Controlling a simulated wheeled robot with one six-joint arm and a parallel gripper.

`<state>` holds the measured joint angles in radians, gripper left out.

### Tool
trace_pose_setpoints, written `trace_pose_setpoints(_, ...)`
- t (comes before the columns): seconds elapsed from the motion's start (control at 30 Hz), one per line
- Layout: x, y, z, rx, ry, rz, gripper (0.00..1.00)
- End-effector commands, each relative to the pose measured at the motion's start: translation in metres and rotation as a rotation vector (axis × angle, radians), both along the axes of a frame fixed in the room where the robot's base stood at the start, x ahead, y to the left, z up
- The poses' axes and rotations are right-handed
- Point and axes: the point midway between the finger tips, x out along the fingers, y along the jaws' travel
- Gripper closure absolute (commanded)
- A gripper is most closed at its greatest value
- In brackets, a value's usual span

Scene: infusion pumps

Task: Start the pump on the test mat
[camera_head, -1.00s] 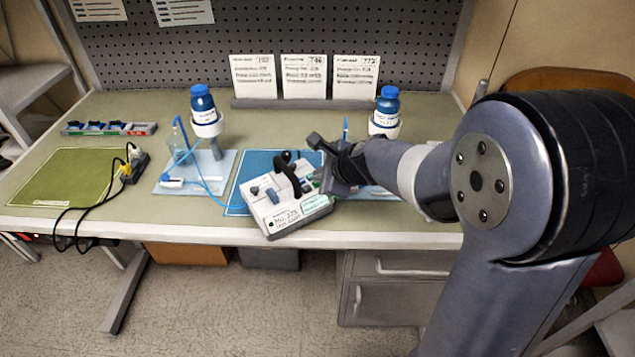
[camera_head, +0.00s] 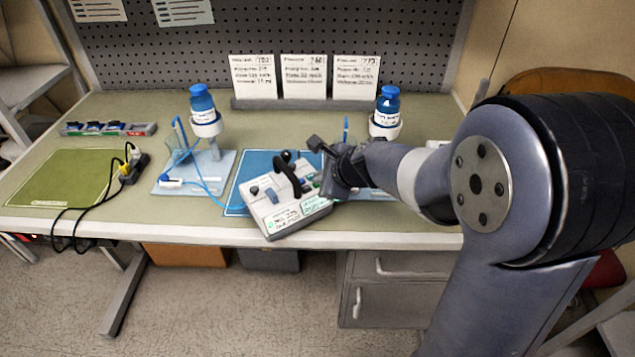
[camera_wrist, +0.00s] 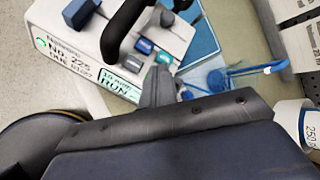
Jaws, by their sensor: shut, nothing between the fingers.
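A white pump (camera_head: 285,207) with a black handle sits on the blue mat (camera_head: 262,163), its front reaching towards the table's front edge. In the wrist view the pump (camera_wrist: 85,22) shows a label reading "No. 225", a green dot and a lit pale-green display (camera_wrist: 118,82) on which "RUN" is legible. A blue button (camera_wrist: 144,46) and a green button (camera_wrist: 163,57) are on its top. My gripper (camera_head: 328,178) is at the pump's right side; in the wrist view my gripper (camera_wrist: 158,85) is shut and empty, its tips close to the buttons. Contact cannot be told.
Blue-capped bottles (camera_head: 203,104) (camera_head: 386,106) stand in holders behind the pump. A blue tube (camera_head: 208,188) runs to the left stand. A green mat (camera_head: 62,178), a black power strip (camera_head: 133,170) with cables and a small tray (camera_head: 108,129) are on the left. Three cards (camera_head: 304,78) stand at the back.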

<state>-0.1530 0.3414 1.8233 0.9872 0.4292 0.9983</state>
Motion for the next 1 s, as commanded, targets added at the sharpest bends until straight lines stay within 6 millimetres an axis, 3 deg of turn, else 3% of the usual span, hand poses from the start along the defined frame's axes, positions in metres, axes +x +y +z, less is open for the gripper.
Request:
trace_pose_setpoints(0.47, -0.001, 0.000, 0.018, 0.000, 0.001, 0.000, 1.00)
trace_pose_setpoints(0.83, -0.001, 0.001, 0.018, 0.000, 0.001, 0.000, 1.00)
trace_pose_setpoints(1.0, -0.001, 0.001, 0.030, 0.000, 0.000, 0.000, 1.00)
